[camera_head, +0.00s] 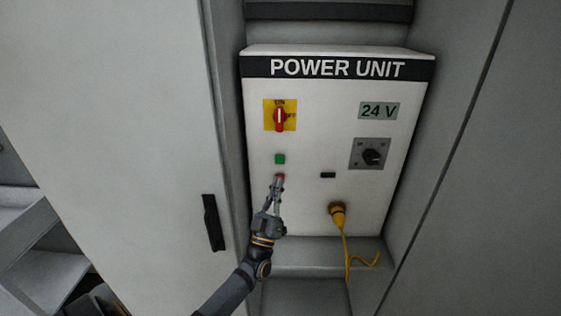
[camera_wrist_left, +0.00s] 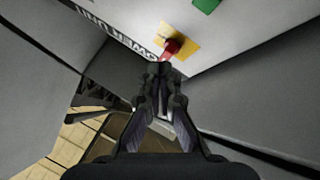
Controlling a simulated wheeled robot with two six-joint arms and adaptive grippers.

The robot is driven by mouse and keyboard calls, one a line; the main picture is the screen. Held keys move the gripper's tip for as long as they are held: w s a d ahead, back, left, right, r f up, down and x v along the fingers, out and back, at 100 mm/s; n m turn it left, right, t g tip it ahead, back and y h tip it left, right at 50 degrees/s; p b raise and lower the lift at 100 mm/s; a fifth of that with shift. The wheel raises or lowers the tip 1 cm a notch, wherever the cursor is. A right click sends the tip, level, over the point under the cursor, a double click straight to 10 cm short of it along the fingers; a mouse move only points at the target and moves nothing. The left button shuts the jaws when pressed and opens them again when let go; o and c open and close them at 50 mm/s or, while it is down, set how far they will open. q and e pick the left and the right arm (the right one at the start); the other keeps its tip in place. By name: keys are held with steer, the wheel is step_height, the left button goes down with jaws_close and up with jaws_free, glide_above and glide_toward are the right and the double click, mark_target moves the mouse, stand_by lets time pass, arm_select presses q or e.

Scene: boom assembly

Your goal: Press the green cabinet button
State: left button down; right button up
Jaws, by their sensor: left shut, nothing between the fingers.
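In the left wrist view the closed fingertips (camera_wrist_left: 158,68) appear beside the red switch handle (camera_wrist_left: 173,47), and the green button (camera_wrist_left: 207,4) shows at the top edge. My right gripper is out of view.
A 24 V display (camera_head: 379,111), a black knob (camera_head: 373,155) and a yellow plug (camera_head: 338,214) with its cable are on the right of the panel. A cabinet door with a black handle (camera_head: 213,223) stands at left, a grey wall at right.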

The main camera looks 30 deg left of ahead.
mark_target(280, 159)
arm_select(q)
steer(key=w+a+b, duration=0.4)
steer(key=w+b, duration=0.1)
steer(key=w, duration=0.2)
steer(key=shift+w+a, duration=0.3)
steer(key=shift+w+f+b, duration=0.1)
steer(key=shift+b, duration=0.25)
stand_by(1.1)
steer(key=shift+w+a, duration=0.2)
steer(key=shift+w, duration=0.05)
